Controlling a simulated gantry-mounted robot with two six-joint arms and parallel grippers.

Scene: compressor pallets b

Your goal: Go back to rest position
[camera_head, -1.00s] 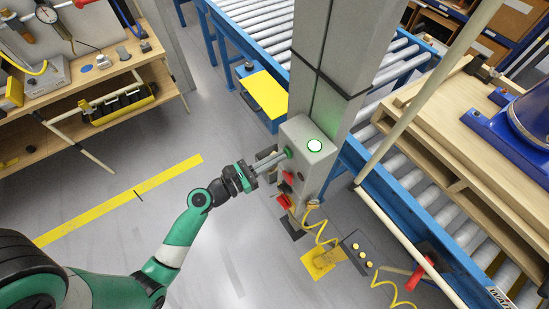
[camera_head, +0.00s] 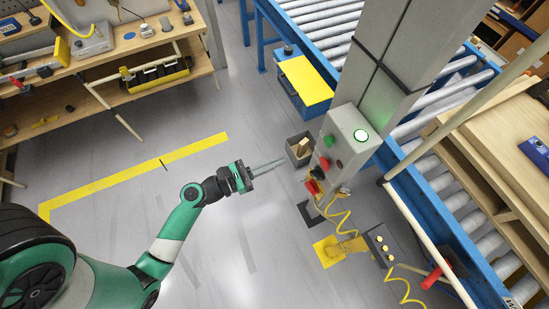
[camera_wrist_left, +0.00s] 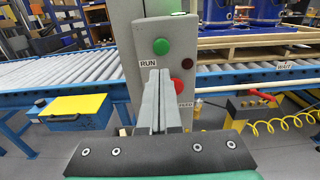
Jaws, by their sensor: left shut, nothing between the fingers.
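My left gripper (camera_head: 280,161) is shut with nothing between its fingers. It points at the grey control box (camera_head: 352,150) on the pillar and stands a little apart from it, over the floor. In the left wrist view the shut fingers (camera_wrist_left: 158,80) point at the box front. There the green button (camera_wrist_left: 161,46) under which RUN is written shows above them, and a red button (camera_wrist_left: 177,86) is partly hidden by them. A dark red button (camera_wrist_left: 187,65) sits to the right. A lamp on top of the box (camera_head: 361,136) glows green-white. My right gripper is not in view.
A blue roller conveyor (camera_head: 410,200) runs behind the pillar. A workbench (camera_head: 150,60) is at the upper left. Floor around my arm is clear.

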